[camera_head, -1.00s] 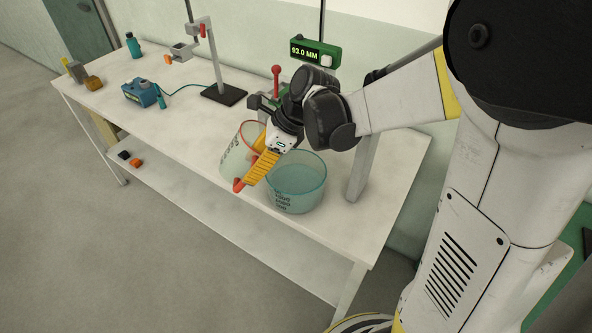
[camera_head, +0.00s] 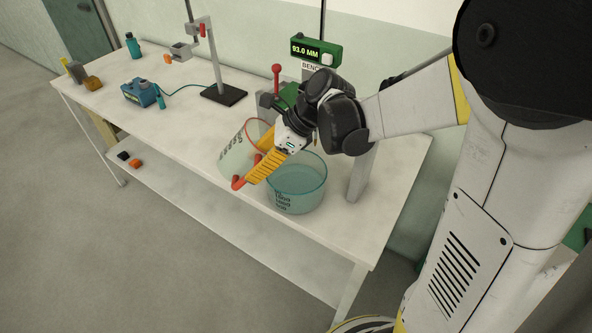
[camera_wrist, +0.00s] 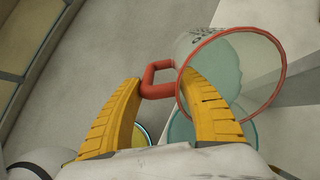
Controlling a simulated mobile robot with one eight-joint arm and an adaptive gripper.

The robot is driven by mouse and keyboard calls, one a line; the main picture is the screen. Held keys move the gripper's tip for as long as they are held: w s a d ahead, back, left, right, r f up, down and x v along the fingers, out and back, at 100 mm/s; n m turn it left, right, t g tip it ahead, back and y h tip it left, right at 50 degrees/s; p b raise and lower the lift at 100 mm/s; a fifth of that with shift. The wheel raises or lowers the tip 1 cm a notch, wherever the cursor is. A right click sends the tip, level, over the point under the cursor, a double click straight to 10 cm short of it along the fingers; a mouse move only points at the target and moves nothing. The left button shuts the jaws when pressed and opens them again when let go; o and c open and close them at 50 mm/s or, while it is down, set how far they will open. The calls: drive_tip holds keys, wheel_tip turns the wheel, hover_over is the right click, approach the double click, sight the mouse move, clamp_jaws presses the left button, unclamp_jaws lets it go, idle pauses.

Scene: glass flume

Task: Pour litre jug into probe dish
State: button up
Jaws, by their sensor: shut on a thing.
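The litre jug (camera_head: 236,158) is clear, with a red rim, a red handle and dark markings. It is tilted, mouth towards the teal vessel at its right, and holds pale teal liquid in the wrist view (camera_wrist: 224,72). My gripper (camera_head: 250,175) is shut on its red handle (camera_wrist: 153,82), with yellow fingers either side. The graduated teal vessel (camera_head: 292,198) stands upright on the bench, just right of the jug; it may be the probe dish, but I cannot tell. No stream of liquid is visible.
A grey post (camera_head: 361,172) stands right of the vessel. Behind are a green readout (camera_head: 316,50) showing 93.0 MM and a red-knobbed lever (camera_head: 276,82). A clamp stand (camera_head: 223,94) and blue box (camera_head: 139,93) stand further left. The bench front is clear.

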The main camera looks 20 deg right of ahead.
drive_tip(key=shift+s+d+y+b, duration=0.1)
drive_tip(key=shift+d+y+b, duration=0.15)
drive_tip(key=shift+y+b, duration=0.3)
drive_tip(key=shift+d+f+t+y+b, duration=0.15)
drive_tip(key=shift+f+t+y+b, duration=0.35)
drive_tip(key=shift+b, duration=0.75)
drive_tip(key=shift+s+d+r+t+y+b, duration=0.1)
drive_tip(key=shift+r+t+y+b, duration=0.05)
drive_tip(key=shift+r+y, duration=0.55)
drive_tip(key=shift+s+d+r+t+y+b, duration=0.15)
drive_tip(key=shift+r+y, duration=0.3)
drive_tip(key=shift+r, duration=0.35)
idle(4.0)
